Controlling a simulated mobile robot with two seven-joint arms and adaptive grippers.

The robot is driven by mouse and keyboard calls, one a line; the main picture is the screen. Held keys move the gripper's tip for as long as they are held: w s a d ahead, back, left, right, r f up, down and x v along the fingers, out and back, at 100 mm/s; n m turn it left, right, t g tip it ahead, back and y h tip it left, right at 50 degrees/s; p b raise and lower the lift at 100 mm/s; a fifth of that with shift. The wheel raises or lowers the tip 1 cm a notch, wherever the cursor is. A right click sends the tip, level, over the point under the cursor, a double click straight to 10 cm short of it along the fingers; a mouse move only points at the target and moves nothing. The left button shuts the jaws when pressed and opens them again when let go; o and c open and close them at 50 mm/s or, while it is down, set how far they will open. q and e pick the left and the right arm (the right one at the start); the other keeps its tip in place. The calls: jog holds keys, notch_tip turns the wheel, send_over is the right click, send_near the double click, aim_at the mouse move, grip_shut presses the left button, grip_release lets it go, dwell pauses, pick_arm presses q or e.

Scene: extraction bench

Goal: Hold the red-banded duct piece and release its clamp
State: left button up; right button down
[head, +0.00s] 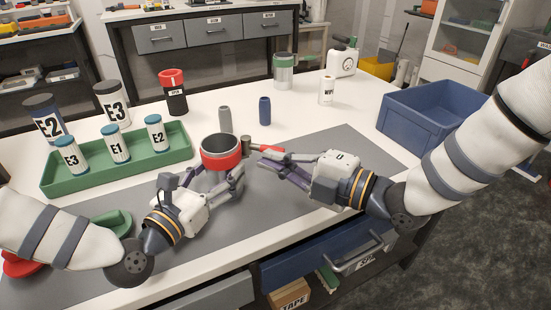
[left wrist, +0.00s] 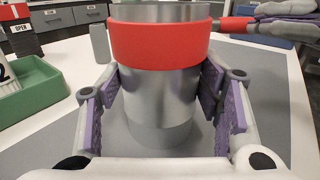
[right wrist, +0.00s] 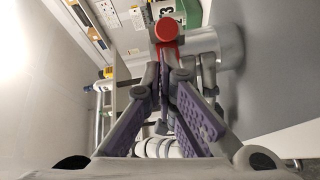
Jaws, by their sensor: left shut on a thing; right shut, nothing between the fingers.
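The duct piece (head: 221,144) is an upright grey metal cylinder with a red band (head: 222,161) near its top, standing on the grey mat. In the left wrist view the duct piece (left wrist: 160,95) is between my left gripper's purple pads, just below the band. My left gripper (head: 216,180) is shut on it. The clamp's red-tipped lever (head: 268,149) sticks out to the right from the band; its red end also shows in the right wrist view (right wrist: 166,30). My right gripper (head: 258,163) is shut and empty, its fingertips close to the lever; I cannot tell whether they touch.
A green tray (head: 178,158) with labelled bottles stands left. A grey cylinder (head: 225,119) and a blue one (head: 265,110) stand behind the duct piece. A blue bin (head: 425,118) is at the right. The mat (head: 345,147) is clear behind my right gripper.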

jog(key=shift+w+d, duration=0.35)
jog(key=shift+w, duration=0.05)
jog(key=shift+w+d, duration=0.45)
jog(key=shift+w, duration=0.25)
jog(key=shift+w+d, duration=0.2)
jog(key=shift+w, duration=0.4)
jog(key=shift+w+d, duration=0.2)
jog(key=shift+w, duration=0.4)
jog(key=s+d+r, duration=0.1)
jog(key=s+d, duration=0.2)
jog(key=d, duration=0.8)
jog(key=shift+r, duration=0.15)
jog(key=shift+d, duration=0.1)
